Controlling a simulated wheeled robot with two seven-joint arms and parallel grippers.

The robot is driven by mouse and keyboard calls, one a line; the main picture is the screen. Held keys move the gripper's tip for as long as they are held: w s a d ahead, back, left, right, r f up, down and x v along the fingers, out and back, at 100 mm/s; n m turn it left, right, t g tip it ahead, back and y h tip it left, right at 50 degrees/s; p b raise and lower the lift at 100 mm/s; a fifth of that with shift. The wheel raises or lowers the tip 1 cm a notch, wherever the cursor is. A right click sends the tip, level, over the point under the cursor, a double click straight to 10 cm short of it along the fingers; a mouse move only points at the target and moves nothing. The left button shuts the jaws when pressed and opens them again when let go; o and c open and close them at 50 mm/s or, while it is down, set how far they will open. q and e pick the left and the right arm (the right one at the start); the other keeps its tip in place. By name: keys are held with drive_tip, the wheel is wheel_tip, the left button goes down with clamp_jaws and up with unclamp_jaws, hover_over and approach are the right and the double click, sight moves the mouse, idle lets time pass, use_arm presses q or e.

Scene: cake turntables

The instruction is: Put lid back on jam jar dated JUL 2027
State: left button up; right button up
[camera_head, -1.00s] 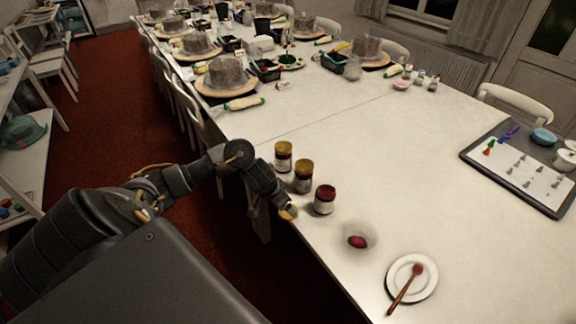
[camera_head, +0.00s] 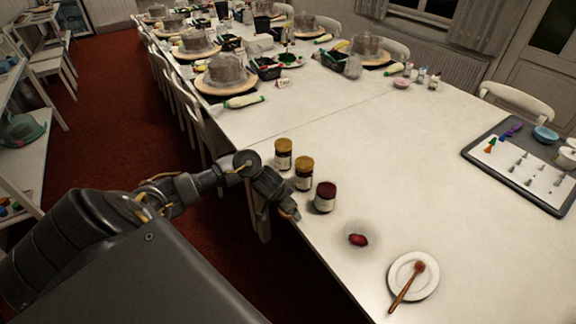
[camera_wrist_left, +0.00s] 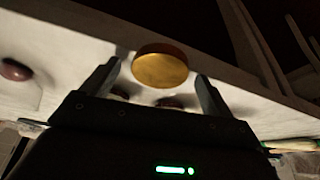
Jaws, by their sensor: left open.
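Three jam jars stand in a row near the table edge in the head view: two with gold tops, the far one (camera_head: 283,154) and the middle one (camera_head: 304,174), and a dark red one (camera_head: 325,198) nearest me. Their label dates are too small to read. A small dark red object (camera_head: 358,240), perhaps a lid, lies on the table to their right. My left gripper (camera_head: 291,212) is at the table edge, left of the dark red jar. In the left wrist view its fingers are open, with a round gold lid (camera_wrist_left: 160,69) between or just beyond them; contact cannot be told.
A white plate with a brush (camera_head: 413,276) is at the near right. A grey tray of piping tips (camera_head: 525,170) lies at the right. Cakes on turntables (camera_head: 222,78) fill the far end. Chairs (camera_head: 190,115) line the left edge. The table's middle is clear.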

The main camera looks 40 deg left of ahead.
use_arm(q)
drive_tip(key=c, duration=1)
drive_tip(key=shift+c, duration=0.2)
drive_tip(key=shift+r, duration=0.15)
drive_tip(key=shift+r, duration=0.2)
drive_tip(key=r+p, duration=0.1)
drive_tip(key=r, duration=0.2)
drive_tip(key=shift+s+r, duration=0.2)
drive_tip(key=s+a+r+p, duration=0.1)
drive_tip(key=s+r+p, duration=0.1)
drive_tip(key=s+r, duration=0.7)
drive_tip(key=shift+s+a, duration=0.3)
drive_tip(key=shift+s, duration=1.95)
